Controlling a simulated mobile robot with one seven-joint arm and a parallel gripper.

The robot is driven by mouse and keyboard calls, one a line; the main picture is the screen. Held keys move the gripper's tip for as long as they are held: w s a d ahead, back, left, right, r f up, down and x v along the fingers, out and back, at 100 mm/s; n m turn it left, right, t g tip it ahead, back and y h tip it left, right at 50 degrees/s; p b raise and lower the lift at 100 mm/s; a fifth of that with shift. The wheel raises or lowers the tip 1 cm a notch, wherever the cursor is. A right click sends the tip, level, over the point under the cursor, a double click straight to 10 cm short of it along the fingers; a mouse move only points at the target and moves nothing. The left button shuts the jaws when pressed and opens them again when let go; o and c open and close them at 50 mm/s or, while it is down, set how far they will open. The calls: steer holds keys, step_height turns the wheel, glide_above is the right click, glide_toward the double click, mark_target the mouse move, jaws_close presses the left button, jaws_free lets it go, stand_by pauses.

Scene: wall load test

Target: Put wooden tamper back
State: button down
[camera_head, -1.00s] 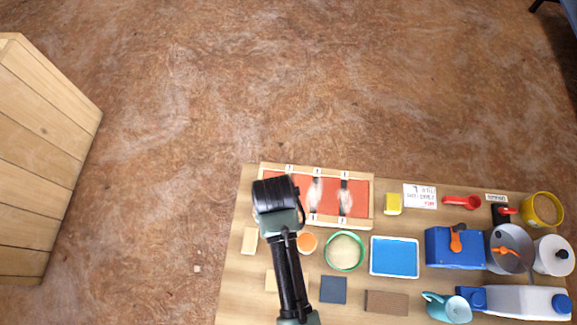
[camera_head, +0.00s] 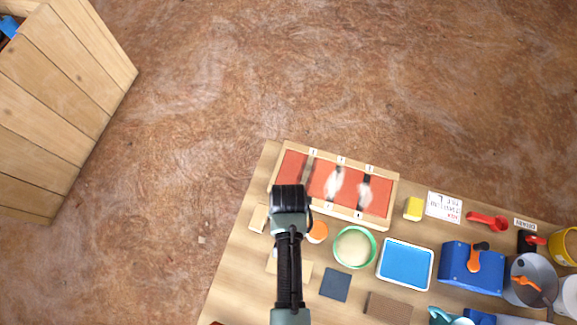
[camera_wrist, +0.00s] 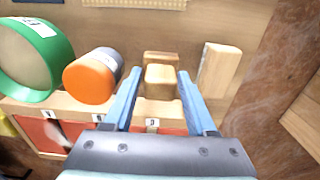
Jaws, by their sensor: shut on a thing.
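My gripper (camera_wrist: 160,80) shows in the wrist view with its two blue fingers either side of a small pale wooden piece with rounded edges, which I take to be the wooden tamper (camera_wrist: 160,78). It looks like two stacked wooden parts, and the fingers are shut on it. In the head view my black gripper body (camera_head: 289,197) is over the lower left edge of the wood-framed tray with red panels (camera_head: 379,216), and it hides the tamper. The tray's framed edge, with white labels, also shows below the fingers in the wrist view (camera_wrist: 85,107).
A wooden block (camera_wrist: 219,72) stands right of the fingers. An orange-ended cylinder (camera_wrist: 92,78) and a green ring (camera_wrist: 40,88) stand left. The table (camera_head: 240,262) also carries a blue tray (camera_head: 405,264) and a blue box (camera_head: 471,267). A wooden cabinet (camera_head: 60,110) stands left, with open floor between.

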steer(key=shift+f, duration=0.15)
steer(key=c, duration=0.5)
jaws_free()
